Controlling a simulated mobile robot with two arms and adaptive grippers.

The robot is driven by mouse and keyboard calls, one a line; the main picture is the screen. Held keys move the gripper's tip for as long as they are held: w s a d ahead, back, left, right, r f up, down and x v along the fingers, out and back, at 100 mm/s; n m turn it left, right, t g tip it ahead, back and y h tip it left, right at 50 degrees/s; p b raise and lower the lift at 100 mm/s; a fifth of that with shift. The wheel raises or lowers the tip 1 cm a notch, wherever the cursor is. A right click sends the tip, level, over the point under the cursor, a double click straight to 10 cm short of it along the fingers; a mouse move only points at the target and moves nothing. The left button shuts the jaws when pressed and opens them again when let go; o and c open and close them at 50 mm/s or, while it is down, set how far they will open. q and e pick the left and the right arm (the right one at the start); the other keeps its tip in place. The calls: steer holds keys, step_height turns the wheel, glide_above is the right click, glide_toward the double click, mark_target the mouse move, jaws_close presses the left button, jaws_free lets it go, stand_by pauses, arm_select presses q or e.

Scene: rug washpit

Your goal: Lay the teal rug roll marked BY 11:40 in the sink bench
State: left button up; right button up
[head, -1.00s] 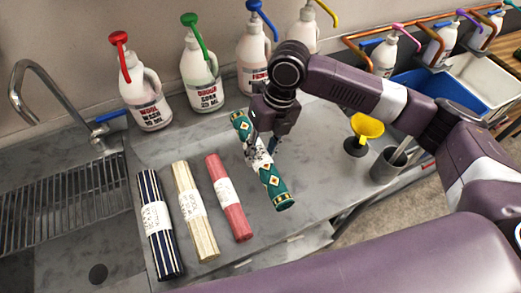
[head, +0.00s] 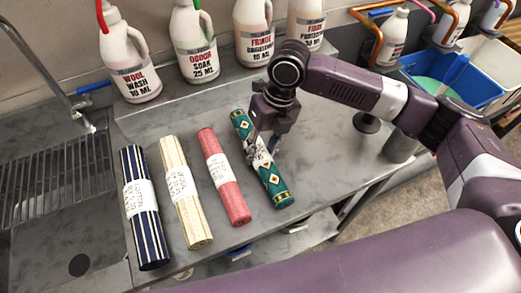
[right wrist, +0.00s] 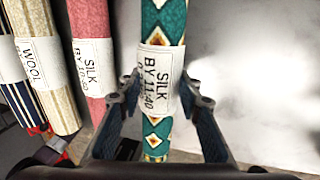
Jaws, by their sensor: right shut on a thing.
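The teal rug roll (head: 271,178) has gold and white diamonds and a white label. In the right wrist view the label on this teal roll (right wrist: 160,75) reads SILK BY 11:40. My right gripper (head: 257,146) is shut on the roll around its label, with a finger on each side in the wrist view (right wrist: 160,105). The roll is over the grey bench, right of the pink roll; I cannot tell its height. The sink bench (head: 45,255), with a ribbed rack and a round drain, is at the left. My left gripper is out of view.
A pink roll (head: 224,180), a cream roll (head: 185,195) and a navy striped roll (head: 140,210) lie between the sink and the teal roll. Several white pump bottles (head: 130,75) line the back ledge. A metal cup (head: 400,147) and blue tub (head: 468,80) stand right.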

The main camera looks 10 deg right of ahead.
steer(key=shift+b+x, duration=0.45)
steer(key=shift+x, duration=0.35)
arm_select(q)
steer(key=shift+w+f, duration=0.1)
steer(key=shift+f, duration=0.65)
arm_select(e)
steer(key=shift+w+d, duration=0.1)
steer(key=shift+d, duration=0.1)
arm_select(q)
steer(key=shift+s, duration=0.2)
arm_select(e)
steer(key=o, duration=1.4)
steer(key=shift+f, duration=0.1)
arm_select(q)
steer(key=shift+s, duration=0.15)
